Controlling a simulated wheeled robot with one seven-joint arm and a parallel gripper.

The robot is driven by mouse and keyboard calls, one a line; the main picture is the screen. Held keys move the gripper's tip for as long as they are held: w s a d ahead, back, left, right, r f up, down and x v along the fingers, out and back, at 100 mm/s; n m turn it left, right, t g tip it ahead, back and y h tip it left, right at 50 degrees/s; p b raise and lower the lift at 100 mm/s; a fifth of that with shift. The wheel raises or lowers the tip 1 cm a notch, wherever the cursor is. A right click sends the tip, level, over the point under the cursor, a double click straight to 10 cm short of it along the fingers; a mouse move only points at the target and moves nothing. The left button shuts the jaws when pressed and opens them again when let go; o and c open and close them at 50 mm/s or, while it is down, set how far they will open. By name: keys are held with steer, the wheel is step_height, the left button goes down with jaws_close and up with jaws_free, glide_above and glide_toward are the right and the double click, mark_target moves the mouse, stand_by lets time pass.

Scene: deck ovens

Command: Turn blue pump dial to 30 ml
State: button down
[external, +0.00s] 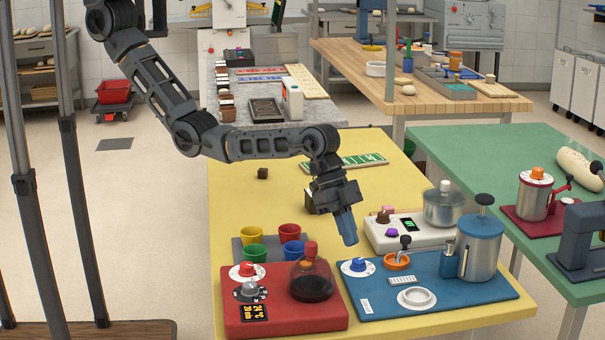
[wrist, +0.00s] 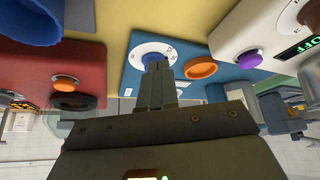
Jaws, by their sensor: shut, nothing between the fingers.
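The blue pump dial is a blue knob on a round white scale plate (external: 345,270) at the left end of the blue pump board (external: 460,293). In the wrist view the white plate (wrist: 137,52) shows behind my fingertips, which cover much of the blue knob. The scale marks are too small to read, and I cannot tell where the knob points. My gripper (external: 349,241) is shut and empty, tilted downward just above the dial; it also shows in the wrist view (wrist: 158,66). I cannot tell whether the fingertips touch the knob.
An orange ring (external: 397,261) with a dark lever stands right of the dial. The metal pump canister (external: 480,255) stands farther right. A red board (external: 285,318) with a dark flask (external: 311,284) lies close on the left. A white unit (external: 408,228) stands behind. The yellow table's far part is mostly clear.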

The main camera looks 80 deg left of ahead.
step_height(320, 180, up, 3)
steer(key=shift+r+p, duration=0.2)
steer(key=shift+p, duration=0.85)
steer(key=shift+d, duration=0.1)
steer(key=f+b, duration=0.4)
steer(key=s+d+f+b, duration=0.1)
steer(key=f+b, duration=0.1)
steer(key=shift+w+p, duration=0.15)
steer(key=shift+p, duration=0.35)
stand_by(0.7)
steer(key=shift+a, duration=0.1)
steer(key=shift+s+a+p, duration=0.2)
steer(key=shift+a+p, duration=0.05)
steer(key=shift+p, duration=0.25)
